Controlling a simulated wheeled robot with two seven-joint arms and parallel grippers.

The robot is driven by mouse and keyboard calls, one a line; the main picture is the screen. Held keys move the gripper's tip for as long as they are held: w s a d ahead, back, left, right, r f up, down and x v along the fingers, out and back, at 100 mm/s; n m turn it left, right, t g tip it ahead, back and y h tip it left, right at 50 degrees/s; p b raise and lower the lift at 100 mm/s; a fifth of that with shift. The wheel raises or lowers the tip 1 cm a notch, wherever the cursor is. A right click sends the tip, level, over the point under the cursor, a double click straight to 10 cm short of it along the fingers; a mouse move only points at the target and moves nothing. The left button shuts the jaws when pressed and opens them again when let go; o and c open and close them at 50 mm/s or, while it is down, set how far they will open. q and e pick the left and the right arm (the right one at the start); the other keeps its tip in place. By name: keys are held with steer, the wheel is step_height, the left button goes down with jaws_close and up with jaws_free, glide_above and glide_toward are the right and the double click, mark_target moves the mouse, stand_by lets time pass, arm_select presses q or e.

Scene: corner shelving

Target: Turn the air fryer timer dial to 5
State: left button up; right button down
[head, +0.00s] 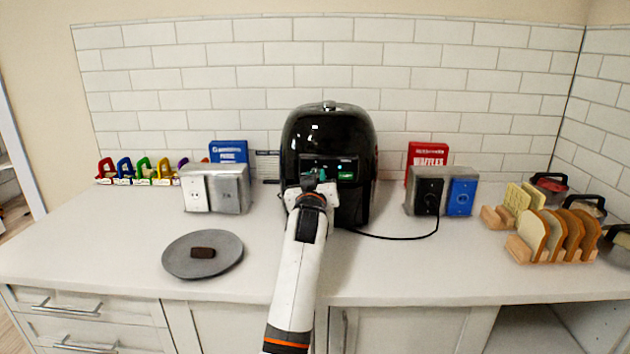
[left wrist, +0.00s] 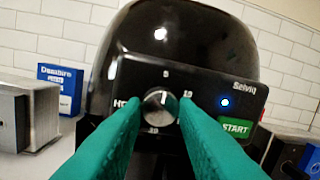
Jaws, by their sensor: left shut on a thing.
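The black air fryer (head: 330,128) stands against the tiled wall at the middle of the counter. In the left wrist view its front panel shows a round silver timer dial (left wrist: 160,106) with a white pointer mark, and a 5 printed above it. Other marks around the dial are partly hidden. A green START button (left wrist: 236,127) and a lit blue light (left wrist: 225,102) are to its right. My left gripper (left wrist: 160,112) has its green fingers on both sides of the dial, shut on it. The pointer is close to upright. My right gripper is not in view.
Metal boxes with panels stand left (head: 215,188) and right (head: 440,192) of the fryer. A black cord (head: 395,236) runs to the right one. A grey round plate (head: 185,262) with a dark block is front left. Bread racks (head: 540,250) stand at right.

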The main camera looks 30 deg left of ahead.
arm_select(q)
steer(key=o, duration=1)
steer(key=shift+s+d, duration=0.1)
steer(key=b+v, duration=0.1)
steer(key=v, duration=1)
steer(key=shift+s, duration=0.35)
steer(key=shift+d+f, duration=0.1)
steer(key=shift+d, duration=0.1)
